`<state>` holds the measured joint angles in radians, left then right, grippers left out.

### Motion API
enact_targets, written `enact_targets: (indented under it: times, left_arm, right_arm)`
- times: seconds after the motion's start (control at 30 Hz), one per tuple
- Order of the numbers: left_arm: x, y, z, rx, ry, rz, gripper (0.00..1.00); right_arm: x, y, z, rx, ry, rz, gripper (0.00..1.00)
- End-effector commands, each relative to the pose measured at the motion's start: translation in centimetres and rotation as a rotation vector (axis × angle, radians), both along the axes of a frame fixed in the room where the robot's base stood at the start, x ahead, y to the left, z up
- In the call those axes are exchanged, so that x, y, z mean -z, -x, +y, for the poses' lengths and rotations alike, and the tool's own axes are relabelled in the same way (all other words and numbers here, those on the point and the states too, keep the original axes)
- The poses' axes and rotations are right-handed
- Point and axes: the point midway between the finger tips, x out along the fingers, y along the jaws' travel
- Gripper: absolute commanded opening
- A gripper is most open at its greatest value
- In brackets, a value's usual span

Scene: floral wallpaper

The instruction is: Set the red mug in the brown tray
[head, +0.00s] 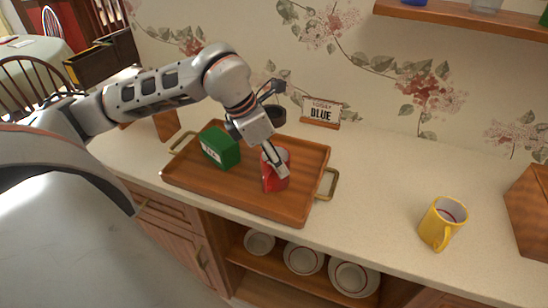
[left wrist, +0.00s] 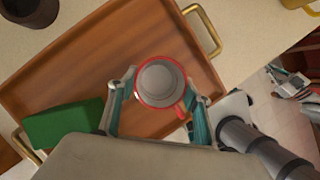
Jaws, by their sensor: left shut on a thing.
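The red mug (head: 270,183) is in the right half of the brown wooden tray (head: 225,187), inside its rim in the head view. My left gripper (head: 278,168) points down at it and is shut on it. In the left wrist view the mug (left wrist: 162,85) is upright, its pale inside and red rim facing the camera, between the two fingers (left wrist: 158,110). The tray (left wrist: 75,75) lies below it. I cannot tell whether the mug's base touches the tray floor. My right gripper is not in view.
A green box (head: 220,147) stands in the tray's left part. A yellow mug (head: 442,223) stands on the right of the counter. The counter between tray and yellow mug is clear.

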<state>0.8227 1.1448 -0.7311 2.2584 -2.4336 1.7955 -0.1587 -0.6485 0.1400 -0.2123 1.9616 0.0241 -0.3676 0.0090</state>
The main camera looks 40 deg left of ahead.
Motion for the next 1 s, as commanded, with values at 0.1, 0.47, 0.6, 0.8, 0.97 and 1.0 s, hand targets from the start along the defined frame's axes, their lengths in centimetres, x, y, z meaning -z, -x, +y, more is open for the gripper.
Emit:
enact_targets:
  times: [0.1,0.47,0.6,0.8,0.97,1.0]
  left_arm:
    - [0.0,-0.1,0.0,0.001,0.0,-0.003,0.2]
    - [0.3,0.0,0.0,0.0,0.0,-0.001,0.66]
    - [0.3,0.0,0.0,0.0,0.0,-0.001,0.66]
    - [0.2,0.0,0.0,0.0,0.0,-0.001,0.66]
    - [-1.1,0.2,0.3,-0.002,-0.002,-0.004,0.66]
    - [-1.7,0.4,0.5,-0.002,-0.002,-0.006,0.66]
  right_arm:
    - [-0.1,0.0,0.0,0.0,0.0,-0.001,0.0]
    - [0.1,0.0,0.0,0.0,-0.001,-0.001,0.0]
    - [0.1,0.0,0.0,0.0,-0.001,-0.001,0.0]
    - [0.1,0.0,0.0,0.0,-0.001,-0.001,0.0]
    - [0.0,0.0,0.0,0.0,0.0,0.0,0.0]
    - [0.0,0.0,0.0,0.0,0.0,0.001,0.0]
